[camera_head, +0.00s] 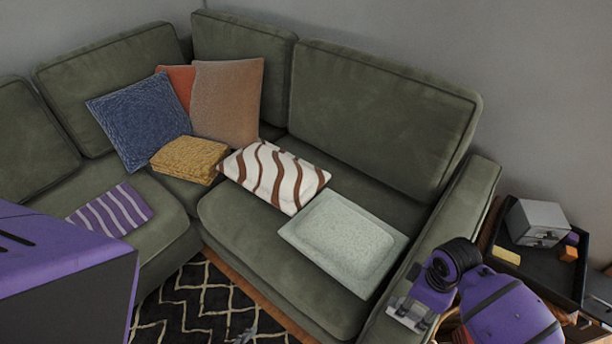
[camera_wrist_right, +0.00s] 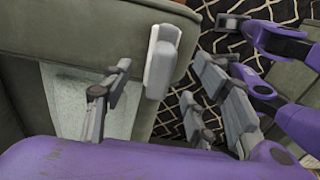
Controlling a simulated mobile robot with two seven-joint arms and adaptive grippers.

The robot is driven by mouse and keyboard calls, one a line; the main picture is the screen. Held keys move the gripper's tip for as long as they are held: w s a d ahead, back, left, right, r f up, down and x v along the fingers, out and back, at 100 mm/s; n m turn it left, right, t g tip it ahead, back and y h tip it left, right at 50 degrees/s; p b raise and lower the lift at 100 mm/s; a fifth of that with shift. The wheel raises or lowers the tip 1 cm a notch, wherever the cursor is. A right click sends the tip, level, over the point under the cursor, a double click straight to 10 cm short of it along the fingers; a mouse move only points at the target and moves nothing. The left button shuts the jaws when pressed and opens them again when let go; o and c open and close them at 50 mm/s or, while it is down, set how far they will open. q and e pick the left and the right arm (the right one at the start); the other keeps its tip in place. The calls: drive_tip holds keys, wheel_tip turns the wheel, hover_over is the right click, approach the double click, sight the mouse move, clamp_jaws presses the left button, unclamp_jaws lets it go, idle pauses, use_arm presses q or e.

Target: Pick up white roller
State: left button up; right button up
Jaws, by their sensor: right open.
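The white roller (camera_wrist_right: 163,55) shows in the right wrist view as a pale, rounded, elongated thing at the edge of the green sofa arm. I cannot make it out in the head view. My right gripper (camera_head: 410,308) is over the sofa's right arm in the head view. In the wrist view its grey fingers (camera_wrist_right: 160,78) are spread apart, with the roller appearing between them. It is open and empty; I cannot tell whether a finger touches the roller. Another purple and grey part of mine, apparently my left gripper (camera_wrist_right: 252,35), is over the rug; its jaw state is unclear.
The green sofa (camera_head: 250,240) holds several cushions, a folded yellow cloth (camera_head: 187,158) and a pale tray (camera_head: 345,240). A black tray (camera_head: 540,270) with a grey box (camera_head: 537,222) stands right of the sofa arm. A patterned rug (camera_head: 200,305) lies in front.

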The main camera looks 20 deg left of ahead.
sight(408, 313)
drive_tip(key=shift+w, duration=0.1)
drive_tip(key=f, duration=0.7)
drive_tip(key=shift+a+f, duration=0.3)
drive_tip(key=shift+a, duration=0.1)
drive_tip(key=c, duration=1.2)
drive_tip(key=shift+c, duration=0.5)
drive_tip(key=shift+r, duration=0.2)
